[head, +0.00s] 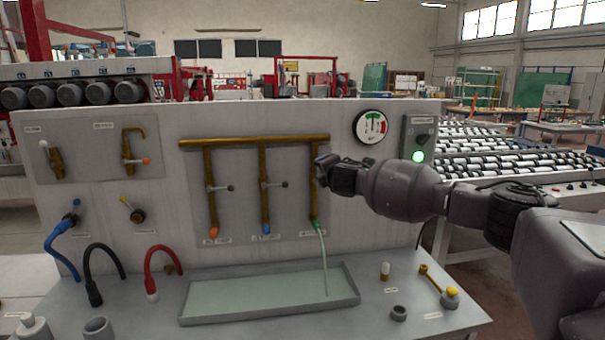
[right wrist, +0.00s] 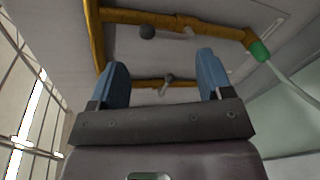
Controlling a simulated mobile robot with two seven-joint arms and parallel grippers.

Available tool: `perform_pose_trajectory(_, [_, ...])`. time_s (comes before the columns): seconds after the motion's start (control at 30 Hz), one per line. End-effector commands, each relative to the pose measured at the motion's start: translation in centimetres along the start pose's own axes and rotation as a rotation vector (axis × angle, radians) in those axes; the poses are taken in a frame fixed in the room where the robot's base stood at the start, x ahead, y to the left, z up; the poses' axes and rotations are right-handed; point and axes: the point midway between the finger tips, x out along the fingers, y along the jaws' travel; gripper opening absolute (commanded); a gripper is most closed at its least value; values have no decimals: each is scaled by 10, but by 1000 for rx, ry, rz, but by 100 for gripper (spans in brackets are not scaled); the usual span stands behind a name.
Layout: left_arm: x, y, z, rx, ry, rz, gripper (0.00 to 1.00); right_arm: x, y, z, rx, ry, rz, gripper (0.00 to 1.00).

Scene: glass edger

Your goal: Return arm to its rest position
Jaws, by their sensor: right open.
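My right arm comes in from the right in the head view, and its gripper (head: 326,170) is close to the rightmost brass pipe (head: 314,195) on the panel. In the right wrist view the two blue fingers of my right gripper (right wrist: 162,80) stand apart with nothing between them. The pipe with the green end (right wrist: 259,50) lies beyond them, and a valve lever (right wrist: 168,79) shows between the fingers. In the head view the gripper hides that pipe's handle. A pale stream runs from the green end (head: 314,223) into the tray (head: 185,303). My left gripper does not show.
A pressure gauge (head: 370,127) and a lit green button (head: 418,156) are on the panel, near my right arm. Hoses (head: 103,258), a yellow-ended wrench-like tool (head: 433,279) and small fittings (head: 398,313) are on the bench. A roller conveyor (head: 500,165) stands at the right.

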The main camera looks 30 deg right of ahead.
Motion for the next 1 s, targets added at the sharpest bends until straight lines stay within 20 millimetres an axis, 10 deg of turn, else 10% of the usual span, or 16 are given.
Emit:
perform_pose_trajectory(0.37, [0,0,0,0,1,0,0,-2,6,-9,105,36,26,73])
perform_pose_trajectory(0.63, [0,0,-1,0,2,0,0,-38,58,-94,354,266,147,73])
perform_pose_trajectory(1.0, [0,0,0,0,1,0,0,-109,-3,-232,742,577,77,73])
